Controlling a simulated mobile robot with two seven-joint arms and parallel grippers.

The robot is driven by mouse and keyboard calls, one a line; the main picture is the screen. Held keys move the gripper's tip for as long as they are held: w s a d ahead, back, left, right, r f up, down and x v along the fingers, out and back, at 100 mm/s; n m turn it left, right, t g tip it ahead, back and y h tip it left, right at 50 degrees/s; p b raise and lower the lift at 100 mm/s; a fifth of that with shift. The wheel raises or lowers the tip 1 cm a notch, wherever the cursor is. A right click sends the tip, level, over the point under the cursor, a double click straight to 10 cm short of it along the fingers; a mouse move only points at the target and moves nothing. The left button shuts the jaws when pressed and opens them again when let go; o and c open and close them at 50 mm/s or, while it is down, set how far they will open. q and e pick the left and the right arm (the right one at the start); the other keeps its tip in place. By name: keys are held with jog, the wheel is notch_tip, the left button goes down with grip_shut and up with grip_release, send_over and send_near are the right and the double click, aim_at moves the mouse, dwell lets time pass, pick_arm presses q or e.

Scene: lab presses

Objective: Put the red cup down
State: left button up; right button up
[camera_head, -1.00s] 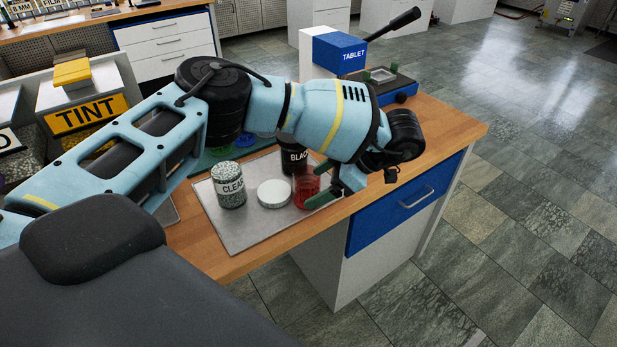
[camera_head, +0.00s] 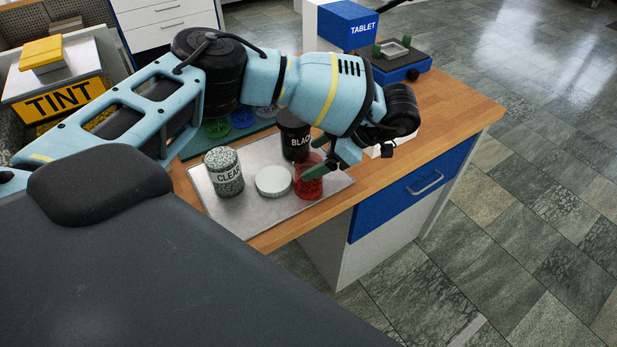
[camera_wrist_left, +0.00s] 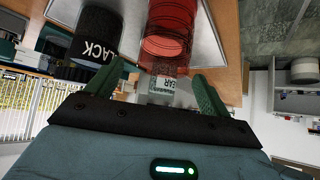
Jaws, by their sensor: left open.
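The red cup (camera_head: 308,183) is see-through and stands upright on the metal tray (camera_head: 244,211), near its right end. In the left wrist view the cup (camera_wrist_left: 170,35) is just beyond my fingertips, roughly between their lines. My left gripper (camera_head: 320,156) is open, with its green fingers spread at the cup's upper right side in the head view. The fingers (camera_wrist_left: 158,85) hold nothing; a fingertip overlaps the cup in the head view, and I cannot tell if it touches. My right gripper is out of view.
A white lid (camera_head: 273,181) lies left of the cup. A CLEAR jar (camera_head: 224,172) stands farther left, and a BLACK jar (camera_head: 294,136) close behind the cup.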

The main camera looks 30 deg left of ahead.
aim_at(303, 164)
pick_arm(q)
jog(key=shift+x, duration=2.55)
jog(key=shift+d+f, duration=0.15)
jog(key=shift+d, duration=0.05)
jog(key=c, duration=1.1)
jog(key=shift+c, duration=0.2)
jog(key=shift+r, duration=0.45)
jog(key=r, duration=0.3)
jog(key=shift+d+p, duration=0.3)
jog(key=shift+d, duration=0.05)
jog(key=s+d+r, duration=0.1)
jog(key=s+d, duration=0.1)
jog(key=d, duration=1.3)
jog(key=shift+s+b, duration=0.3)
jog(key=shift+s, duration=0.1)
